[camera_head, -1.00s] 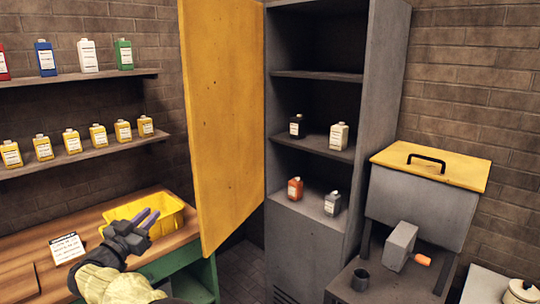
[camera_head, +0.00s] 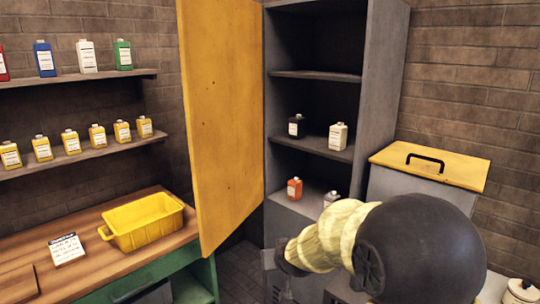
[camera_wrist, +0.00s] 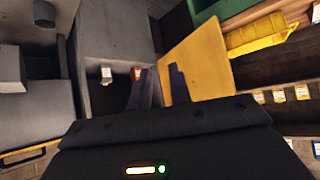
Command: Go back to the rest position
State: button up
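My gripper (camera_wrist: 160,85) shows in the wrist view with its two dark fingers apart and nothing between them. In the head view my forearm covers the lower right, and the fingers are hidden or not clear there. The arm is in front of the lower cabinet and the grey bin.
The grey cabinet (camera_head: 310,170) stands with its yellow door (camera_head: 225,120) open and several bottles inside. A yellow tray (camera_head: 145,222) and a card (camera_head: 67,249) lie on the wooden bench (camera_head: 60,290). A yellow-lidded bin (camera_head: 430,167) stands right. Wall shelves hold bottles.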

jog(key=s+d+f+g, duration=0.2)
jog(key=s+d, duration=0.2)
jog(key=s, duration=0.3)
jog(key=s+d+f+m+g+h, duration=0.1)
jog(key=s+d+f+g, duration=0.1)
jog(key=s, duration=0.6)
jog(key=s+d+f+m+g+h, duration=0.1)
jog(key=s+d+f+g, duration=0.1)
jog(key=s+d, duration=0.4)
jog(key=shift+s+d+f+g, duration=0.4)
jog(key=shift+s+f, duration=0.25)
jog(key=shift+s, duration=0.3)
jog(key=shift+w, duration=0.15)
